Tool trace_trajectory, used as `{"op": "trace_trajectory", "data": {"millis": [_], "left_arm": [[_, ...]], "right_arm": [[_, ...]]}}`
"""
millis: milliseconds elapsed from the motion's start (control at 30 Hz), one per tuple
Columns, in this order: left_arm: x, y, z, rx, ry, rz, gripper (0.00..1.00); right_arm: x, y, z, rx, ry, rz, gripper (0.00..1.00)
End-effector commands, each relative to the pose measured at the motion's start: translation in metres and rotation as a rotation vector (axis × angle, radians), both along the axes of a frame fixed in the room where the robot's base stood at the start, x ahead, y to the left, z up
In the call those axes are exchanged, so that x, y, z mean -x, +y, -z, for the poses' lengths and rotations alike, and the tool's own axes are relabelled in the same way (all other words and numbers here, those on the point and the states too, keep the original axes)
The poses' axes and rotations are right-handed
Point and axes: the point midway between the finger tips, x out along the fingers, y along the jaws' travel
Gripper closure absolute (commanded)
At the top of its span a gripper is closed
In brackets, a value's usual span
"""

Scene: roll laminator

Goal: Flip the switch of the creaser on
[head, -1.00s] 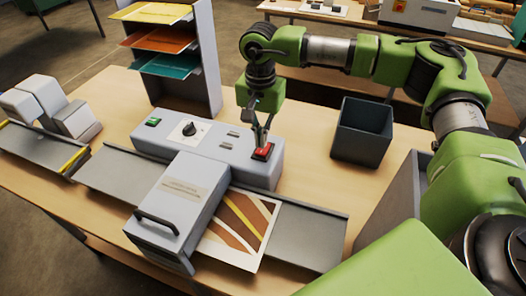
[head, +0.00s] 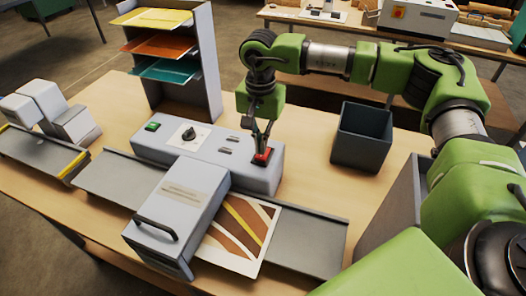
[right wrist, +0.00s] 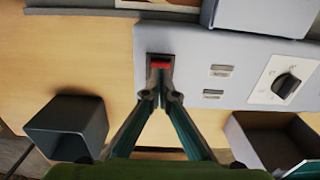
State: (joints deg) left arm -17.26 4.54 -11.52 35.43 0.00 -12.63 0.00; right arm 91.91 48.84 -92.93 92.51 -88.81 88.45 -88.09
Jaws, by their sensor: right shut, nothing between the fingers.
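The grey machine (head: 215,160) stands on the table, with a control panel along its back and a handled cover in front. A red switch (head: 263,155) sits at the panel's right end; it also shows in the right wrist view (right wrist: 159,66). My right gripper (head: 262,147) points down with its fingertips shut and empty, at the red switch. In the right wrist view the right gripper (right wrist: 159,90) covers the switch's near part. I cannot tell whether the tips press it or which way it is tilted. My left gripper is not in view.
The panel also carries a green button (head: 152,126) and a black knob (head: 189,133). A dark open bin (head: 363,137) stands to the right. A shelf rack (head: 205,50) with coloured sheets stands behind. A patterned sheet (head: 240,236) lies beside the cover.

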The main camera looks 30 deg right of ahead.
Motion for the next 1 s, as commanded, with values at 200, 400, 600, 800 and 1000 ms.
{"op": "trace_trajectory", "data": {"millis": [200, 400, 600, 800, 1000], "left_arm": [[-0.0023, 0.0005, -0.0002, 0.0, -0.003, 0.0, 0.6], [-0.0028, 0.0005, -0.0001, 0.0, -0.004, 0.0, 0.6], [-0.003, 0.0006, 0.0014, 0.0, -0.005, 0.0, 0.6], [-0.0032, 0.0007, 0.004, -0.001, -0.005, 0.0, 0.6], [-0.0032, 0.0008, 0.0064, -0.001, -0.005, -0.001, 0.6]], "right_arm": [[0.0, 0.0, 0.0, 0.0, 0.0, 0.0, 1.0], [0.0, 0.0, 0.0, 0.0, 0.0, 0.0, 1.0], [0.0, 0.0, 0.0021, 0.0, 0.0, 0.0, 1.0], [0.0001, -0.0001, 0.0053, 0.0, 0.0, 0.0, 1.0], [0.0001, -0.0001, 0.0083, 0.0, 0.0, 0.0, 1.0]]}}
